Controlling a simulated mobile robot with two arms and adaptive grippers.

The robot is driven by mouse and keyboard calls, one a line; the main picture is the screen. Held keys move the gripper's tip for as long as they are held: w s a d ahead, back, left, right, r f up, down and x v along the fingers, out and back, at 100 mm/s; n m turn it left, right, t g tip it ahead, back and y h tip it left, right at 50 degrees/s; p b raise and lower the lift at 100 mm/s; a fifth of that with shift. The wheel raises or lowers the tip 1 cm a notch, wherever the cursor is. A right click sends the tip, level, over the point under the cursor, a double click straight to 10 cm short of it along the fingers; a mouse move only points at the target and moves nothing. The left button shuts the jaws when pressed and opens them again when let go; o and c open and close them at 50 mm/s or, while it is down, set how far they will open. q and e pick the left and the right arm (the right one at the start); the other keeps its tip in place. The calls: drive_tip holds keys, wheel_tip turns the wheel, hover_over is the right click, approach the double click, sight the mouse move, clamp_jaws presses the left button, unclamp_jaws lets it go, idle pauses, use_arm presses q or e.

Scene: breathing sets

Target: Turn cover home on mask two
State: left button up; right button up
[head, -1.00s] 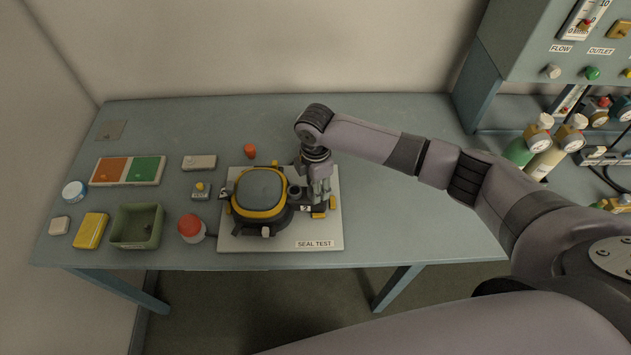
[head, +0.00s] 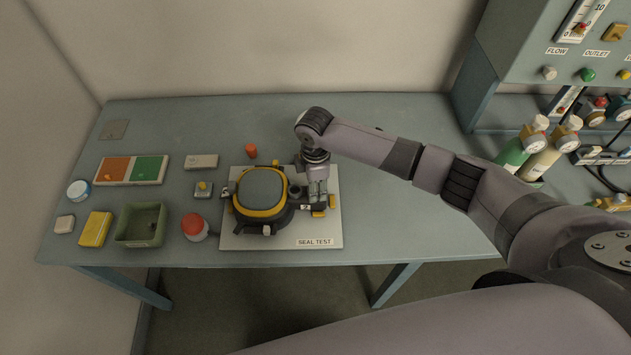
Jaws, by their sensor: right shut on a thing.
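The mask (head: 262,193), with a grey visor and a yellow-and-black frame, lies on the white SEAL TEST board (head: 270,243). My right gripper (head: 318,203) points down at that side, shut on a small dark part that seems to be the cover. The fingers hide most of the cover, so I cannot tell how it is seated. Yellow tabs (head: 318,213) show beside the fingertips. My left gripper is not in view.
Left of the board stand a red-topped jar (head: 194,225), a green bin (head: 141,226), a yellow block (head: 95,229) and an orange-and-green tray (head: 131,183). An orange cap (head: 251,150) stands behind the mask. The table's right part is clear beneath my arm; gas cylinders (head: 516,153) stand beyond.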

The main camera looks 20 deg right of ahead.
drive_tip(key=shift+m, duration=0.7)
drive_tip(key=o, duration=0.9)
wheel_tip(320, 180, up, 12)
drive_tip(key=shift+s, duration=0.15)
